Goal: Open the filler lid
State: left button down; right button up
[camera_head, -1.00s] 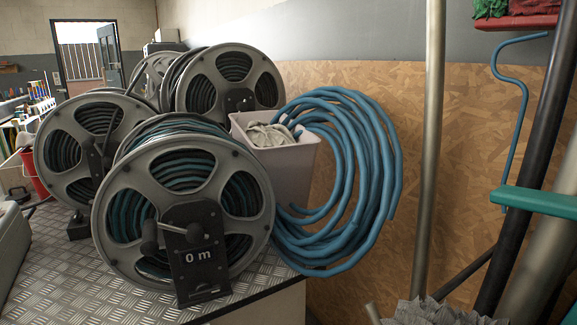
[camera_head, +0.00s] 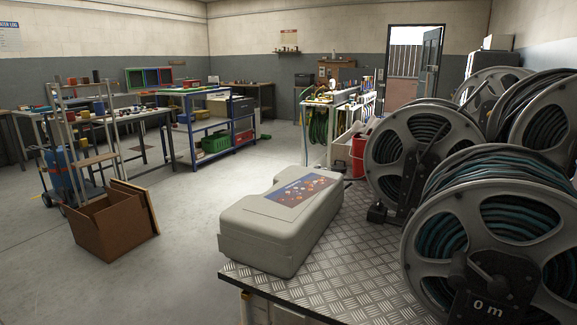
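I cannot make out a filler lid in this view. A grey plastic case (camera_head: 262,240) with a coloured label on top lies closed on the near left part of the metal bench. Hose reels (camera_head: 480,215) stand on the right side of the same bench; the nearest one carries a black plate reading "0 m" and is cut by the right and bottom edges. Neither of my grippers shows.
The checker-plate bench (camera_head: 350,275) has bare room between case and reels. An open cardboard box (camera_head: 112,222) stands on the floor at left, beside a hand truck (camera_head: 62,175). Workbenches and a blue shelf unit (camera_head: 215,125) stand further back.

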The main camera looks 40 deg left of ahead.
aim_at(341, 167)
jog(key=u, duration=0.85)
jog(key=i+j+u, duration=0.4)
jog(key=j, duration=0.25)
jog(key=i+j+u, duration=0.25)
jog(key=j+u, duration=0.15)
jog(key=j, duration=0.2)
jog(key=i+j+u, duration=0.4)
jog(key=i+j, duration=0.2)
jog(key=i, duration=0.25)
jog(key=i+j, duration=0.2)
jog(key=i, duration=0.25)
jog(key=i+j+z, duration=0.1)
jog(key=i, duration=0.35)
jog(key=i+l+z, duration=0.15)
jog(key=i+z, duration=0.65)
jog(key=z, duration=0.15)
jog(key=i+j+z, duration=0.15)
jog(key=i+z, duration=0.3)
